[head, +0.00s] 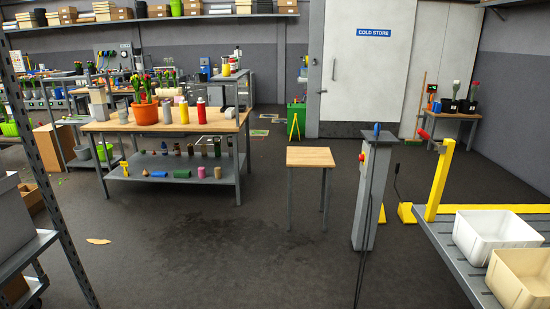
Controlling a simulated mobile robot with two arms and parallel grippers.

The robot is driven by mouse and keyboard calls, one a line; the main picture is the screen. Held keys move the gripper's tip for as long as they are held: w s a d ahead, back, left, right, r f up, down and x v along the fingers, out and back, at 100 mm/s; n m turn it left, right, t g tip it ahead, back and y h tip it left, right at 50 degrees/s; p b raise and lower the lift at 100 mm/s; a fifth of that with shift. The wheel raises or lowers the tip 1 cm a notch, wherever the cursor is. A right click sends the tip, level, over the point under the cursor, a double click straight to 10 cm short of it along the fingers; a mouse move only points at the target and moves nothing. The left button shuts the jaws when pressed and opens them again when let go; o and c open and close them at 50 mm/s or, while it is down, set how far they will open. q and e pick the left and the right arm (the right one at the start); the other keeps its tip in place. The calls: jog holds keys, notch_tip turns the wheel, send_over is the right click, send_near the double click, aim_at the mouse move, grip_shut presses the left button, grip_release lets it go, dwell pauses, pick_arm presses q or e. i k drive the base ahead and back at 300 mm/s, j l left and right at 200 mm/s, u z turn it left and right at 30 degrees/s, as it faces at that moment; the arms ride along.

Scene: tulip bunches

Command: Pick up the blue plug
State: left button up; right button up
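A small blue upright piece (377,129) is on top of a grey post right of centre; it is too small to tell whether it is the blue plug. I cannot tell which of the two is the plug. Neither of my grippers shows in the head view.
A small wooden-topped table (310,157) stands between the bench and the grey post (371,195). A metal rack stands at left. The middle floor (230,250) is clear.

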aim_at(376, 126)
jog(key=i+j+z, duration=0.2)
jog(key=i+z, duration=0.2)
jog(key=i, duration=0.35)
jog(key=i+j+z, duration=0.45)
jog(key=i, duration=0.3)
jog(key=i+j+z, duration=0.4)
jog(key=i+j, duration=0.2)
